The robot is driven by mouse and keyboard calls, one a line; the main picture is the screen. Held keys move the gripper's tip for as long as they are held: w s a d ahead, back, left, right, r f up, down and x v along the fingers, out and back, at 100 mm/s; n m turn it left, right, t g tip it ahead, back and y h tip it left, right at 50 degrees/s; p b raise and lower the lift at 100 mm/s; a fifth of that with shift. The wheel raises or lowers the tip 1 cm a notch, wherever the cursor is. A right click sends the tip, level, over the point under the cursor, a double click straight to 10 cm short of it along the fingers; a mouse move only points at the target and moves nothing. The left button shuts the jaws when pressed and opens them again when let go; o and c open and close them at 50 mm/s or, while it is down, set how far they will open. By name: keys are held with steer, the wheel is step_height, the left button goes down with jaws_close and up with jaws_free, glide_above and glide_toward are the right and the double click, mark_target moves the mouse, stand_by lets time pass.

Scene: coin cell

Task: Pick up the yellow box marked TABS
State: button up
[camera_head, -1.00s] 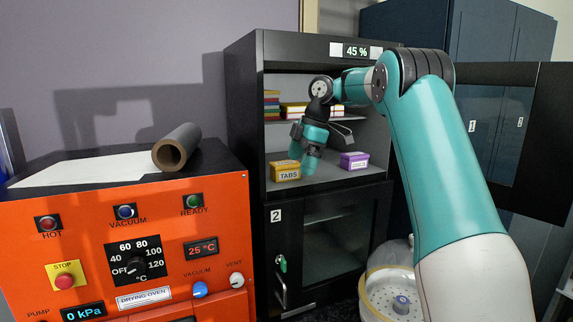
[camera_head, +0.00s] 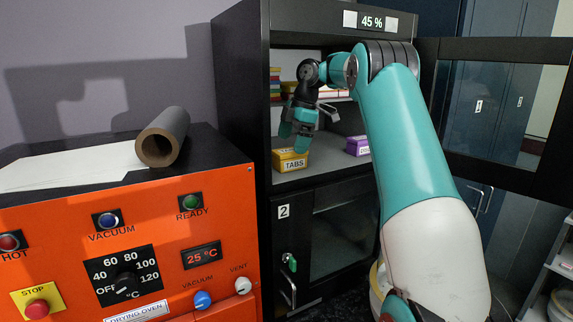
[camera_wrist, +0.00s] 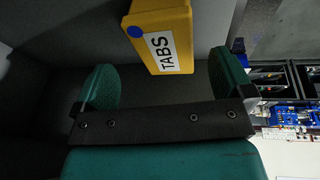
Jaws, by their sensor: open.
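The yellow box marked TABS (camera_head: 290,161) sits on the floor of the open upper compartment of the black cabinet, near its front left. In the wrist view the box (camera_wrist: 163,22) lies ahead of my gripper, with its white label facing me. My gripper (camera_head: 295,142) points down just above and at the box in the head view. In the wrist view its two green fingers (camera_wrist: 166,78) are spread apart with nothing between them. The box lies beyond the fingertips, roughly centred on the gap.
A purple box (camera_head: 357,146) sits to the right on the same cabinet floor. Above is a shelf with several coloured boxes (camera_head: 275,86). The cabinet's glass door (camera_head: 497,110) stands open at the right. The orange drying oven (camera_head: 130,240) with a brown roll (camera_head: 163,137) stands at the left.

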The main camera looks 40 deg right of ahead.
mark_target(291, 150)
steer(key=x, duration=0.2)
steer(key=b+x, duration=0.1)
steer(key=shift+s+f, duration=0.3)
steer(key=shift+f, duration=0.15)
steer(key=shift+w+a+f, duration=0.1)
steer(key=shift+f, duration=0.4)
steer(key=c, duration=1.2)
